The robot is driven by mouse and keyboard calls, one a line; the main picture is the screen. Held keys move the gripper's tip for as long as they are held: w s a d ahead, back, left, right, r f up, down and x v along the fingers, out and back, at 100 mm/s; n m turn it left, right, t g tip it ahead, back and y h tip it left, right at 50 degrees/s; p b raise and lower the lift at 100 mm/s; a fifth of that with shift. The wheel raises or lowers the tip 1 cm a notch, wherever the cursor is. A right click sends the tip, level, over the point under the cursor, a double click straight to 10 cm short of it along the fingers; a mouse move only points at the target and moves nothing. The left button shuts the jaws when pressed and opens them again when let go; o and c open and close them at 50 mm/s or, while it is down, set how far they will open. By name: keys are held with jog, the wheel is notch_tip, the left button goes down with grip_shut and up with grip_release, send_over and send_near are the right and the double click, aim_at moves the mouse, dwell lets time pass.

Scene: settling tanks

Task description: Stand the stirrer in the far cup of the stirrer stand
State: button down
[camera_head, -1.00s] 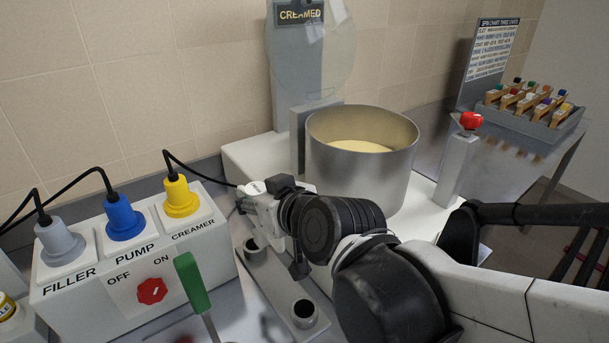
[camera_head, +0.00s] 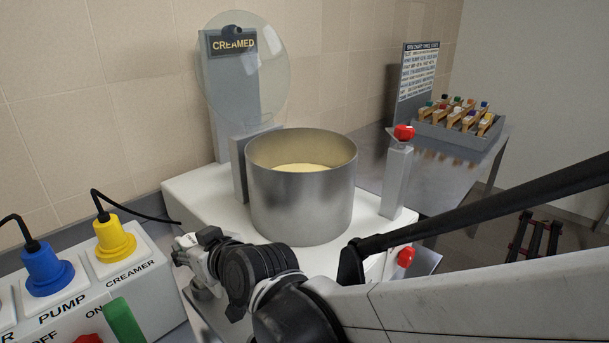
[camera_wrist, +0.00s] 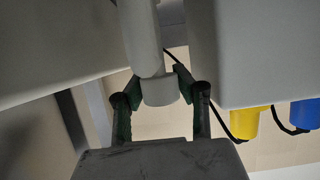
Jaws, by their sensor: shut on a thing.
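In the wrist view my gripper (camera_wrist: 160,84) has its two dark green-edged fingers shut on a pale cylindrical piece, the stirrer (camera_wrist: 143,35). A wider collar on it sits between the fingertips, and its shaft runs up out of the picture. In the head view my gripper (camera_head: 190,262) is low, between the switch box and the white machine base. I cannot make out the stirrer in the head view. The stirrer stand's cups are hidden behind my arm or outside the frame, so I cannot tell how the stirrer sits relative to them.
A steel pot (camera_head: 300,195) of cream-coloured liquid stands on the white machine base (camera_head: 185,190), beside my arm. The switch box (camera_head: 150,285) with plugs, cables and a green handle (camera_head: 122,322) is at left. A red-knobbed post (camera_head: 398,180) and a bottle rack (camera_head: 455,130) are at right.

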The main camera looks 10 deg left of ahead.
jog(key=shift+f+b, duration=0.3)
jog(key=c, duration=1.3)
grip_release()
jog(key=shift+c, duration=0.2)
jog(key=shift+r, duration=0.1)
jog(key=shift+d+r+p, duration=0.1)
jog(key=shift+r+p, duration=0.25)
jog(key=shift+p, duration=0.05)
jog(key=p+v, duration=0.2)
jog(key=v, duration=0.9)
jog(key=shift+s+d, duration=0.25)
jog(key=shift+d+r, duration=0.1)
